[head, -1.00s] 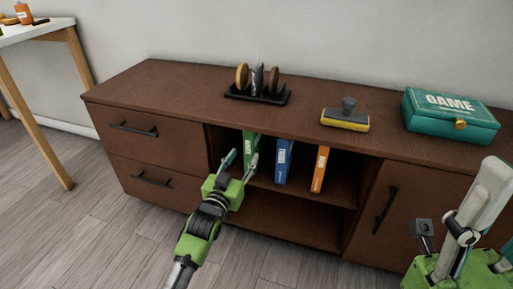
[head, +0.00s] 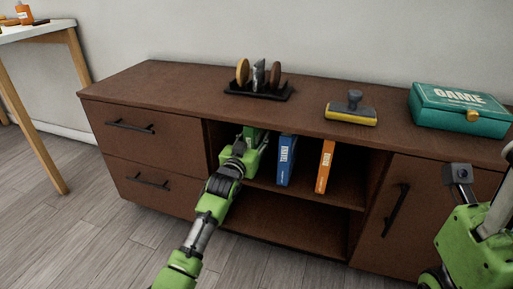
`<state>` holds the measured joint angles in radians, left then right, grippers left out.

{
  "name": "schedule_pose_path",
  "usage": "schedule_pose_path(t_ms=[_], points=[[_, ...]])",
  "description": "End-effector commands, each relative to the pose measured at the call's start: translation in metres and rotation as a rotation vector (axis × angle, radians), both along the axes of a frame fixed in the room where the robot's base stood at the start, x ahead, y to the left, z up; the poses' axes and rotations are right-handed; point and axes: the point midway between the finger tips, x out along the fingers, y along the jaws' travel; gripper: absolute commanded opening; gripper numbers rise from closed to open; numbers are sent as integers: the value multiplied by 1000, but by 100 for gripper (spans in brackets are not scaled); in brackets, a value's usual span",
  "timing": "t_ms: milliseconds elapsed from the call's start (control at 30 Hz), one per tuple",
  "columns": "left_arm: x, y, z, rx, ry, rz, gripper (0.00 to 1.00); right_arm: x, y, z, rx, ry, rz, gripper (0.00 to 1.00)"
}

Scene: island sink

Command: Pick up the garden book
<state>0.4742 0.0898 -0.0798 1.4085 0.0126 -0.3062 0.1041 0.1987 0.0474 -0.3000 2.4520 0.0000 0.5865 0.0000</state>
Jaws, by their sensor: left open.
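The green book (head: 262,131), likely the garden book, stands upright in the upper open shelf at its left end. Only a part of it shows behind my gripper, and its title cannot be read now. My left gripper (head: 250,143) reaches into the shelf at the green book and hides its lower part. Its jaws are open; whether the fingers touch the book cannot be seen. A blue book (head: 286,161) and an orange book (head: 325,166) stand to the right.
The brown cabinet (head: 190,90) carries a black rack with discs (head: 257,90), a yellow-grey brush (head: 351,110) and a teal game box (head: 460,108). The shelf's upper board is close above my left gripper. The lower shelf (head: 285,225) is empty.

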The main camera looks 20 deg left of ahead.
Motion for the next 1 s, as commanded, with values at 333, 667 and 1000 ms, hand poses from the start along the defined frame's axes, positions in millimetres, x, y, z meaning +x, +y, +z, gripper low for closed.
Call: schedule_pose_path(t_ms=[333, 667, 1000], points=[[11, -1, 1, -1, 0, 0, 42, -4, 1, 4, -2, -22, -2, 50], [11, -1, 4, 0, -7, 0, 0, -4, 1, 3, -2, -21, -2, 50], [11, -1, 7, 0, -6, 0, 0, -4, 1, 6, 0, -23, 0, 50]])
